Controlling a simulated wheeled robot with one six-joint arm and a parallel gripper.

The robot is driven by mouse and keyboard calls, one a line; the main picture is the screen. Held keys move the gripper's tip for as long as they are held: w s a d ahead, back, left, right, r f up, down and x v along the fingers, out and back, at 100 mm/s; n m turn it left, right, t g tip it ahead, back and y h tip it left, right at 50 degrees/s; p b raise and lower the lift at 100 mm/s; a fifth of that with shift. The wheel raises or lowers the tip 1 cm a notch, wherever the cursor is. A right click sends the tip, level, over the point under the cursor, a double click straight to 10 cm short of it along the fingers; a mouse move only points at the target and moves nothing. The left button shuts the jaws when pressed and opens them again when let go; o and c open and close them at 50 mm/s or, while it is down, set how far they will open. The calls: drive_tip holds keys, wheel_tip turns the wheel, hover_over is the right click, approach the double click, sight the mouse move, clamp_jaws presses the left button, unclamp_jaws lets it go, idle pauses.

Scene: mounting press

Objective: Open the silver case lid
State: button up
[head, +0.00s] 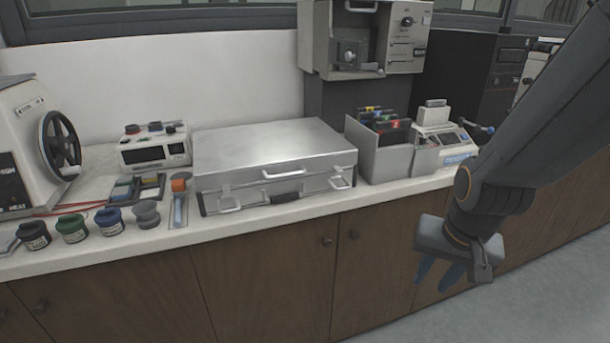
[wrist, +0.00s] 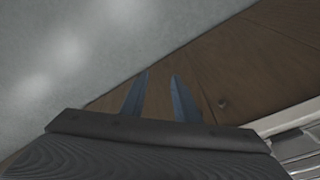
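The silver case (head: 278,162) lies flat on the white counter, in the middle of the head view. Its lid (head: 265,145) is shut. A handle (head: 283,173) sits at the middle of the lid's front edge, and smaller latches or handles show on the lower front face. My gripper (head: 436,281) hangs to the right of the case and lower, in front of the brown cabinet doors, apart from everything. In the wrist view its two blue-grey fingers (wrist: 159,84) stand apart with nothing between them.
A grey machine (head: 365,40) is behind. The floor (head: 560,250) before the cabinets is clear.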

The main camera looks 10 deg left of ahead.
drive_tip(key=w+a+m+t+y, duration=0.1)
drive_tip(key=w+a+m+t, duration=0.2)
drive_tip(key=w+a, duration=0.45)
drive_tip(key=m+t+y, duration=0.7)
approach(288, 176)
drive_tip(key=p+x, duration=0.1)
drive_tip(key=x, duration=0.7)
drive_tip(key=shift+w+a+p, duration=0.2)
drive_tip(key=shift+a+p, duration=0.05)
drive_tip(key=shift+p, duration=0.05)
clamp_jaws()
